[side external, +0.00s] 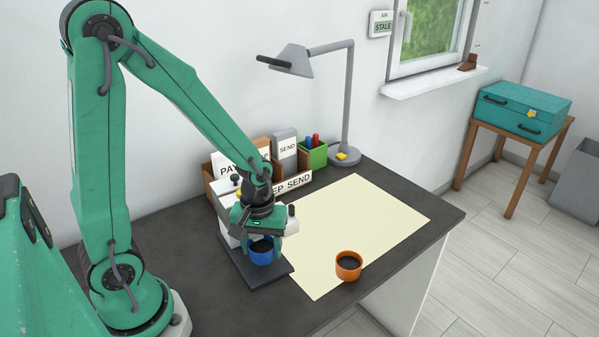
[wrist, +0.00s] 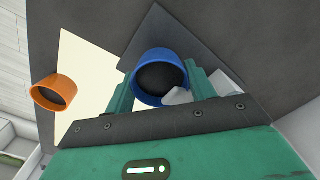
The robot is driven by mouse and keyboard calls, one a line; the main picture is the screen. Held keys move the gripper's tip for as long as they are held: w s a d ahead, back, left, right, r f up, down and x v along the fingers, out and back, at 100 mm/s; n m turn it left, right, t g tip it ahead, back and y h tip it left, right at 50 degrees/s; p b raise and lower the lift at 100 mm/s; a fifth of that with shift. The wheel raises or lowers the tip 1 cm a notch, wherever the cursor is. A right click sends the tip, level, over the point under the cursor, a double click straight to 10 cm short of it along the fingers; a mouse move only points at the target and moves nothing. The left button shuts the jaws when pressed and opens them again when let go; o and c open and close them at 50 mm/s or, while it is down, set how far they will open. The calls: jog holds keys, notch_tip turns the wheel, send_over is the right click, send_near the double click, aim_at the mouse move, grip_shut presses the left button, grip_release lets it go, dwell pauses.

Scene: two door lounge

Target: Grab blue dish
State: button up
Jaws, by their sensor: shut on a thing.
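The blue dish (side external: 262,256) is a round cup-like dish with a dark inside. It is at the dark square base of a white machine on the desk; whether it touches the base I cannot tell. My gripper (side external: 262,243) points down over it and is shut on it. In the wrist view the blue dish (wrist: 160,77) lies between the two green fingers of my gripper (wrist: 160,92). The fingers hide parts of its sides.
The white machine (side external: 228,236) is close behind my gripper. A grey lamp (side external: 348,110), a green pen box (side external: 314,155) and letter holders stand at the back.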

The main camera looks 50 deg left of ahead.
jog(key=shift+r, duration=0.55)
jog(key=s+d+r, duration=0.5)
jog(key=d+r, duration=0.2)
jog(key=d, duration=0.3)
jog(key=shift+s+d+r, duration=0.15)
jog(key=shift+s+r, duration=0.05)
jog(key=shift+s, duration=0.05)
